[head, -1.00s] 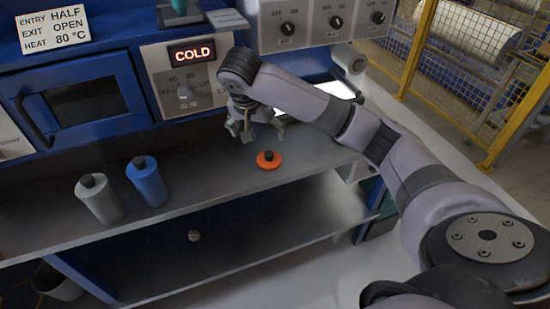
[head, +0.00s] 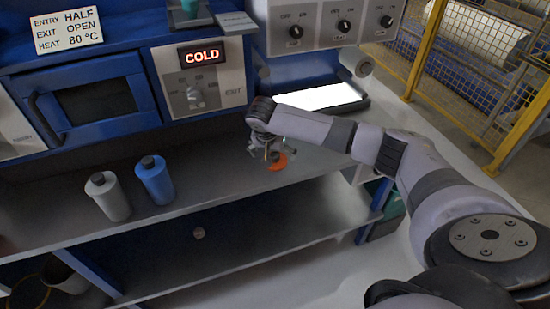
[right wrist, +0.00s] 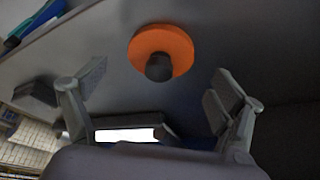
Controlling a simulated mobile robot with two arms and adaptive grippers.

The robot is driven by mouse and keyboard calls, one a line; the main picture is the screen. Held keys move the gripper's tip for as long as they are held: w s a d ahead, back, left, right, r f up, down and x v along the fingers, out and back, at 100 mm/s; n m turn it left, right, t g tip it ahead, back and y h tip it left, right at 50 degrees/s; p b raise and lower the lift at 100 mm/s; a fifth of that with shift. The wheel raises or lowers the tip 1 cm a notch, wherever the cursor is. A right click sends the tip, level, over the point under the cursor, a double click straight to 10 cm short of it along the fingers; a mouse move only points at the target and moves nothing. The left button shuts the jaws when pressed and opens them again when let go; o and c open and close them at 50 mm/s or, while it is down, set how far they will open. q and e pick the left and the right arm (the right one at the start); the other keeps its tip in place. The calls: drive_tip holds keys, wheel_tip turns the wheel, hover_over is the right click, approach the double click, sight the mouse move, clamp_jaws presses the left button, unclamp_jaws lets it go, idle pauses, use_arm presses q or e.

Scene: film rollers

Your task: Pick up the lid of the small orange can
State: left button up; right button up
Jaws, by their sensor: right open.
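The orange lid, a round disc with a dark knob, lies on the grey bench top in the head view (head: 280,163), partly hidden by my right gripper (head: 268,153). In the right wrist view the orange lid (right wrist: 145,48) sits ahead of and between the spread fingers of my right gripper (right wrist: 155,98), its dark knob towards me. The right gripper is open and empty, and the lid is apart from both fingers. No can body shows under the lid; whether one is there I cannot tell. My left gripper is not in view.
A grey bottle (head: 108,196) and a blue bottle (head: 155,180) stand on the bench to the left. A blue machine with a COLD display (head: 201,55) rises behind. A bright lit panel (head: 320,97) lies behind the arm. A lower shelf holds a small round object (head: 198,232).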

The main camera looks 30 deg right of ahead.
sight(279, 160)
drive_tip(key=shift+x, duration=1.5)
drive_tip(key=shift+r, duration=0.1)
drive_tip(key=shift+c, duration=0.4)
drive_tip(key=c, duration=1.1)
drive_tip(key=shift+d+r, duration=0.1)
